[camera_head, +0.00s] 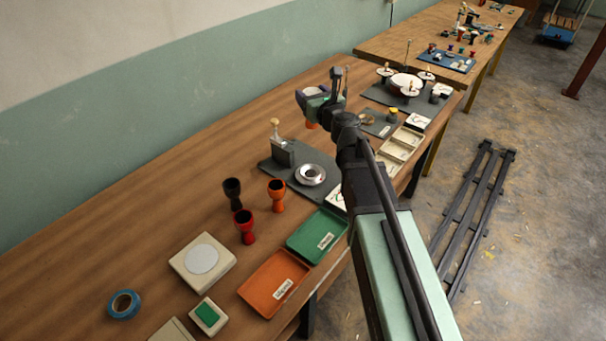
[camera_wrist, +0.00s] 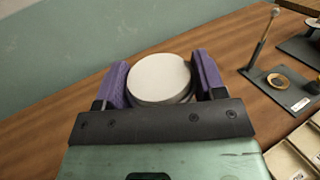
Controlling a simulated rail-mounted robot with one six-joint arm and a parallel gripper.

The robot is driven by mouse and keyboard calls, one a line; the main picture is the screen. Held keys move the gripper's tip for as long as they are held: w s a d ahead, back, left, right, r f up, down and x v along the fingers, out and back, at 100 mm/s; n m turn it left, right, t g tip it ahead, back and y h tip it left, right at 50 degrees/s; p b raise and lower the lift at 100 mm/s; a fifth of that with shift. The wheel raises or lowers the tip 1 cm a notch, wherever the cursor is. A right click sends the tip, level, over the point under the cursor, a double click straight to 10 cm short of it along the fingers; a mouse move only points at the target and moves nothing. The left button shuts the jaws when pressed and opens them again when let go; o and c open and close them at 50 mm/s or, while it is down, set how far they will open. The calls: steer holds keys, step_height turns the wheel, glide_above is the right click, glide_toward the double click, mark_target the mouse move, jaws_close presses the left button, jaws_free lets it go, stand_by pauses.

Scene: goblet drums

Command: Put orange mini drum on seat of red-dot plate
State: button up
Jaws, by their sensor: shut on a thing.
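My gripper (camera_head: 318,92) is raised over the table near the back wall. Its purple fingers (camera_wrist: 162,80) are shut on a drum whose round pale head (camera_wrist: 160,78) faces the wrist camera. A bit of orange on the held drum (camera_head: 311,125) shows below the gripper in the head view; the rest is hidden. A dark plate (camera_head: 381,126) with a brass ring lies right of the gripper. The wrist view shows a dark plate (camera_wrist: 262,96) with a brass ring (camera_wrist: 279,82) and a pale label at right. I cannot make out a red dot on any plate.
Black (camera_head: 232,191), orange (camera_head: 277,196) and red (camera_head: 245,228) goblet drums stand nearer on the table. A dark plate (camera_head: 270,168) holds a post and silver ring. Green (camera_head: 312,240) and orange (camera_head: 270,285) trays and beige trays (camera_head: 400,145) line the front edge. Wood left of the gripper is clear.

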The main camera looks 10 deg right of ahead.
step_height(320, 180, down, 20)
steer(key=b, duration=1.9)
steer(key=shift+r, duration=0.1)
steer(key=o, duration=1)
steer(key=shift+r, duration=0.15)
steer(key=v, duration=1.2)
steer(key=shift+p, duration=0.3)
